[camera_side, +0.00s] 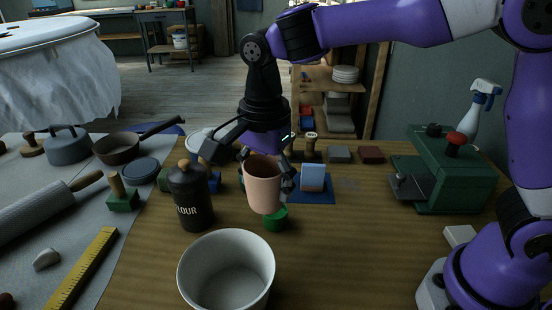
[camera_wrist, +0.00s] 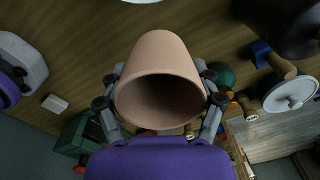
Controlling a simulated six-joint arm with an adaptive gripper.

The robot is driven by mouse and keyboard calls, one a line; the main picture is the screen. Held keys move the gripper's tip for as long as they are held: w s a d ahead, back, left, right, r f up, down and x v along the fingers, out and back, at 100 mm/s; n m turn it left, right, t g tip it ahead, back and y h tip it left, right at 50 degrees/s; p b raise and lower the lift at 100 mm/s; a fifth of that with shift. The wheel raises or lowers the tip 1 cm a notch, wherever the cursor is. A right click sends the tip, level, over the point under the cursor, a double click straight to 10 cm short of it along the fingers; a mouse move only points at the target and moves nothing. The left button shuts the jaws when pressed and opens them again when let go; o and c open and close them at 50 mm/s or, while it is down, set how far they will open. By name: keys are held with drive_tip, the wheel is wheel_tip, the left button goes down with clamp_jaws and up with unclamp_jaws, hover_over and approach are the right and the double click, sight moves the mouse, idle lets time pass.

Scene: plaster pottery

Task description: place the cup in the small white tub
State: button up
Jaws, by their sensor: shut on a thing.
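A pinkish terracotta cup (camera_side: 264,185) is held in the air in the side view, its open rim upward and slightly tilted. My gripper (camera_side: 268,170) is shut on it, with fingers on both sides. In the wrist view the cup (camera_wrist: 160,72) fills the middle, its dark opening toward the camera, between the fingers of my gripper (camera_wrist: 160,100). The small white tub (camera_side: 226,270) stands on the wooden table at the front, open and empty as far as I see. The cup is behind and above it, a little to the right.
A black flour canister (camera_side: 190,196) stands close behind the tub's left. A green object (camera_side: 275,218) sits below the cup. A blue-and-white block (camera_side: 312,178) stands on a blue mat (camera_side: 330,195). A green machine (camera_side: 448,168) is at right. The table right of the tub is clear.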

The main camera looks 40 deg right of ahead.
drive_tip(key=s+a+n, duration=0.4)
drive_tip(key=a+n, duration=0.2)
drive_tip(key=a, duration=0.5)
hover_over(233, 296)
wheel_tip(233, 296, down, 10)
drive_tip(key=shift+f, duration=0.15)
drive_tip(key=shift+f, duration=0.1)
drive_tip(key=o, duration=1.2)
wheel_tip(233, 296, up, 11)
drive_tip(key=d+r+n+t+y, duration=0.15)
drive_tip(key=d+r+n, duration=0.35)
drive_tip(key=d, duration=0.8)
drive_tip(key=s+d+n+t, duration=0.1)
drive_tip(key=s+d, duration=0.1)
drive_tip(key=d, duration=0.1)
drive_tip(key=s+d+f+n+t+h, duration=0.1)
drive_tip(key=s+d, duration=0.1)
drive_tip(key=d, duration=0.2)
drive_tip(key=s+d+n+t, duration=0.2)
drive_tip(key=s+d, duration=0.1)
drive_tip(key=d, duration=0.1)
drive_tip(key=shift+d+f+h, duration=0.15)
drive_tip(key=shift+h, duration=0.1)
